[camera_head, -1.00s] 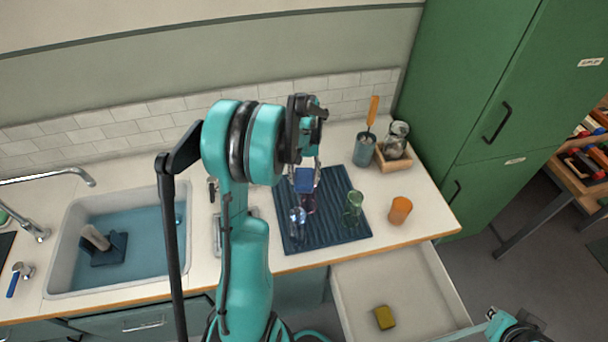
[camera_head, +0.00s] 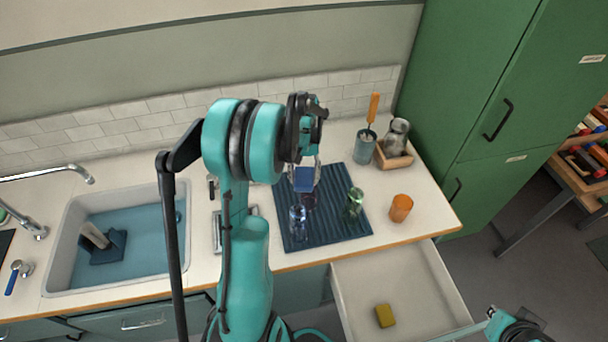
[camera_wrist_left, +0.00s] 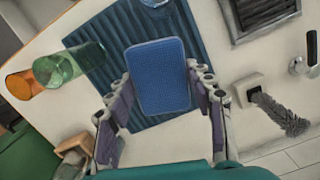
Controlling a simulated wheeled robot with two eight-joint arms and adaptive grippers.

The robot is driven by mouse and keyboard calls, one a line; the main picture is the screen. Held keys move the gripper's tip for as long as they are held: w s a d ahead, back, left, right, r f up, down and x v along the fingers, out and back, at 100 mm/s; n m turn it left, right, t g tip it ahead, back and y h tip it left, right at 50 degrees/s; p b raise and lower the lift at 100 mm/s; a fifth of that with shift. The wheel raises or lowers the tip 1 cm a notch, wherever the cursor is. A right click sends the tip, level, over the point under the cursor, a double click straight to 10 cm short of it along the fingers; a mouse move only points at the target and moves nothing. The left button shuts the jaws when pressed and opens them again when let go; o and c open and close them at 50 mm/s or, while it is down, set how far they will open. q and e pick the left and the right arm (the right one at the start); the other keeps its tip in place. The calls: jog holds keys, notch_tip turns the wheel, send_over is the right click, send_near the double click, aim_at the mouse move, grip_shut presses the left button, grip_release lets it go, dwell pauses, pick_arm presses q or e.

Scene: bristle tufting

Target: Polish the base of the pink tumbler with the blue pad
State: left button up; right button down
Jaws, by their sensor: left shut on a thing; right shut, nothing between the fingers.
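My left gripper (camera_head: 304,168) is shut on the blue pad (camera_head: 303,181) and holds it over the ribbed dark blue mat. The left wrist view also shows the pad (camera_wrist_left: 160,78) between the finger pads. The pink tumbler (camera_head: 309,203) looks dark purple-pink and shows just below the pad in the head view. The pad hides its upper part, and I cannot tell whether they touch. In the left wrist view I cannot see the tumbler. My right gripper (camera_head: 492,313) is shut and empty, low at the right edge of the head view.
A clear blue tumbler (camera_head: 298,222) and a green tumbler (camera_head: 354,203) stand close by on the mat (camera_head: 335,233). An orange cup (camera_head: 400,208) stands to the right. An open drawer (camera_head: 350,300) holds a yellow sponge (camera_head: 385,316). A sink (camera_head: 70,215) lies left.

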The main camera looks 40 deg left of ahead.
aim_at(309, 169)
pick_arm(q)
jog(key=shift+f+b, duration=0.4)
jog(key=shift+f, duration=0.15)
jog(key=shift+w+a+r, duration=0.15)
jog(key=shift+w, duration=1.3)
jog(key=shift+w+a, duration=0.1)
jog(key=shift+w, duration=1.5)
jog(key=shift+s+d+b, duration=0.2)
jog(key=shift+s+b, duration=0.45)
jog(key=shift+s, duration=1.35)
jog(key=shift+s+d, duration=0.15)
jog(key=shift+s, duration=1.05)
jog(key=c, duration=0.4)
